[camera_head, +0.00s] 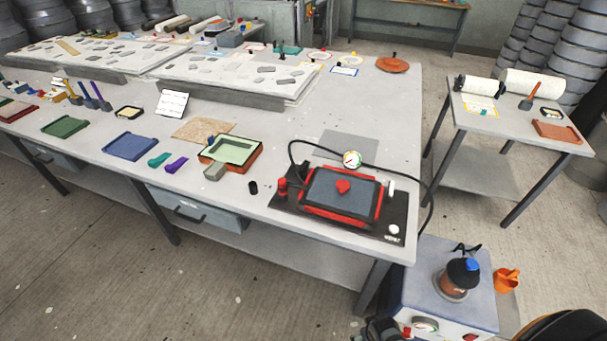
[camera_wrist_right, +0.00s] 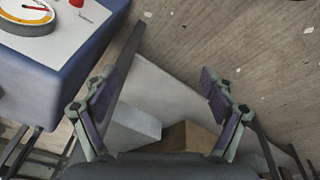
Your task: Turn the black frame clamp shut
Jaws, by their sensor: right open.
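A black base plate (camera_head: 400,215) with a red frame (camera_head: 375,222) around a dark panel (camera_head: 335,197) lies at the table's front right corner. A red knob (camera_head: 343,186) sits on the panel. A red upright part (camera_head: 282,188) stands at the base's left and a white one (camera_head: 390,187) at its right. I cannot tell any black clamp apart from the dark base, nor its position. In the right wrist view my right gripper (camera_wrist_right: 157,90) is open and empty, with the floor and grey and brown surfaces beyond it. My left gripper is not in view.
A blue-grey box (camera_head: 420,270) with a dark jar (camera_head: 462,278) stands by the table's right end; its gauge (camera_wrist_right: 28,14) shows in the wrist view. A black hose (camera_head: 431,205) runs beside the table. A small black cylinder (camera_head: 253,187) stands left of the base.

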